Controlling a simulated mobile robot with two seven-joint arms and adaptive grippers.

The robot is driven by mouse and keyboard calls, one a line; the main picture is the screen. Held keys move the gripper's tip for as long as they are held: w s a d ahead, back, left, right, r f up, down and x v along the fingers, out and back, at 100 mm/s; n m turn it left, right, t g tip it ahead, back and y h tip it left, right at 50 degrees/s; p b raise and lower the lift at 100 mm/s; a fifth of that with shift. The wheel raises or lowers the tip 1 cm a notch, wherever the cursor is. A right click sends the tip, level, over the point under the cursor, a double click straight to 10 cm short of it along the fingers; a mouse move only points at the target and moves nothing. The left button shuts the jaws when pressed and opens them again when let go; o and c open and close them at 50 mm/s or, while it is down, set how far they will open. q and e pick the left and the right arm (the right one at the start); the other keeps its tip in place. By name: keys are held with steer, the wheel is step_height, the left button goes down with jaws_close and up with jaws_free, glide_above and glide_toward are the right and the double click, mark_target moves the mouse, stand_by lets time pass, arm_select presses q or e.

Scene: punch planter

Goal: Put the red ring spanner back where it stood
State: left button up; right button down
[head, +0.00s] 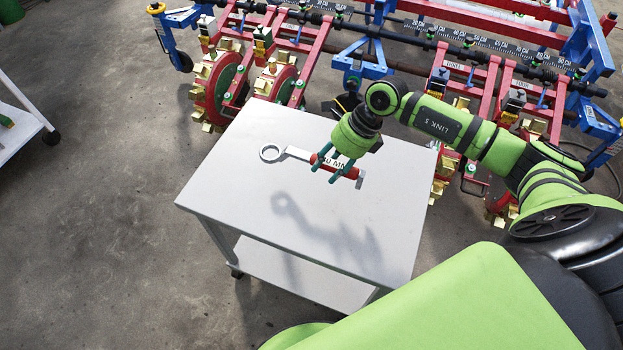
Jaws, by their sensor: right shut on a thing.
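The red ring spanner (322,162) has a red handle with "MM" lettering and a grey ring end pointing left. My right gripper (333,168) is shut on its red handle, with green fingers on both sides of it. The spanner is held above the white cart top (240,190), and its shadow falls on the cart top below and to the right. My left gripper is not in view.
The red and blue punch planter (375,55) with toothed wheels stands just behind the cart. Another white table (20,125) is at the left edge. Most of the cart top is bare, and grey floor lies open at the left.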

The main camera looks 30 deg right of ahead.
steer(key=a, duration=0.1)
steer(key=a+f, duration=0.1)
steer(key=a, duration=0.1)
steer(key=shift+a+f, duration=0.2)
steer(key=shift+f, duration=0.2)
step_height(320, 180, down, 4)
steer(key=shift+r+p, duration=0.2)
steer(key=shift+p, duration=0.4)
steer(key=shift+f, duration=0.2)
steer(key=c, duration=0.7)
jaws_free()
steer(key=shift+c, duration=0.2)
steer(key=shift+f, duration=0.1)
steer(key=v, duration=0.2)
steer(key=b+v, duration=0.2)
steer(key=v, duration=0.1)
steer(key=shift+w+d+r, duration=0.25)
steer(key=shift+w, duration=0.1)
steer(key=shift+v, duration=0.75)
